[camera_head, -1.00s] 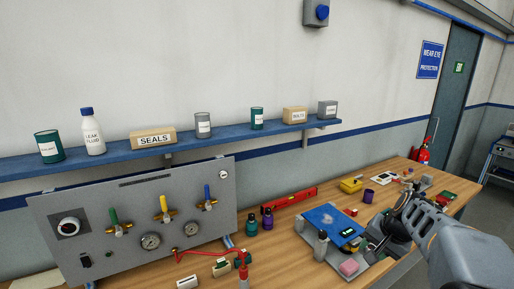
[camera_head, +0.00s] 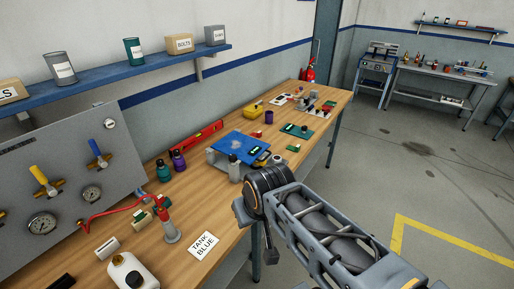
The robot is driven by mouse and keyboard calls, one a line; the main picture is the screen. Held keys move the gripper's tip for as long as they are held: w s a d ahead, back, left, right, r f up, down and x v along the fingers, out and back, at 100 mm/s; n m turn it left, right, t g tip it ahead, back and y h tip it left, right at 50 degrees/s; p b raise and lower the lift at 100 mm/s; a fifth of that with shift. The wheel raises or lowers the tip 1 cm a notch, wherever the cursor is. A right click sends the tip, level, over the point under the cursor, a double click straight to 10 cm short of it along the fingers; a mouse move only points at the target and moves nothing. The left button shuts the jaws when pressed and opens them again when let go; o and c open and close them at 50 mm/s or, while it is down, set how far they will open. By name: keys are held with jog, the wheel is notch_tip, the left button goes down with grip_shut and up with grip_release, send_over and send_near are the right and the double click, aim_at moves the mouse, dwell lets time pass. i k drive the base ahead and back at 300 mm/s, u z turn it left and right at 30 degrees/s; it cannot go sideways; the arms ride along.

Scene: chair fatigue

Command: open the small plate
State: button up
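A blue flat plate (camera_head: 240,146) lies on top of a grey bench device beyond my arm; I cannot tell if it is the small plate that the task names. A grey bottle-like piece (camera_head: 235,168) stands at the device's near side. My gripper (camera_head: 254,232) is over the front edge of the bench, nearer than the device and apart from it. My wrist hides part of it, and its fingers do not show clearly enough to tell open from shut. I see nothing held in it.
The wooden bench (camera_head: 185,225) carries a grey valve panel (camera_head: 70,170), a white TANK BLUE card (camera_head: 204,244), a white bottle (camera_head: 130,272) and a red level (camera_head: 197,136). A blue shelf (camera_head: 120,75) hangs above. Open floor (camera_head: 400,165) lies to the right.

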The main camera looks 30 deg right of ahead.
aim_at(248, 149)
jog(key=z, duration=1.45)
jog(key=k, duration=0.15)
jog(key=u, duration=1)
jog(key=i, duration=0.5)
